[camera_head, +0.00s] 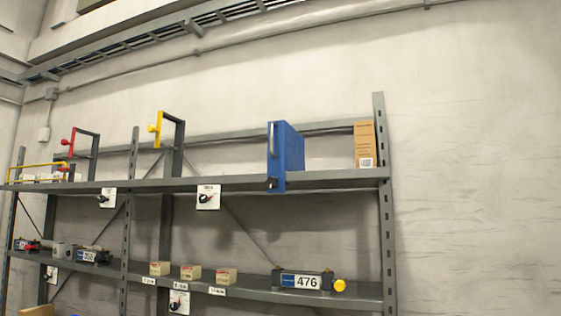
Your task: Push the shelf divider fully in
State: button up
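A blue upright panel (291,149), which looks like the shelf divider, stands on the upper shelf (330,176) right of centre. Its narrow front face has a light vertical handle strip, and its lower front end overhangs the shelf's front edge with a dark piece at the bottom. The panel runs back from the shelf edge toward the wall. My gripper is not in view, so its state does not show.
A cardboard box (365,144) stands right of the blue panel, beside the upright post (384,200). Frames with yellow (155,129) and red (68,142) handles stand to the left. A device marked 476 (301,280) and small boxes (190,272) sit below.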

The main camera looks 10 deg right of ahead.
aim_at(285, 145)
jog(key=z, duration=0.15)
jog(key=i, duration=0.55)
jog(key=u, duration=1.2)
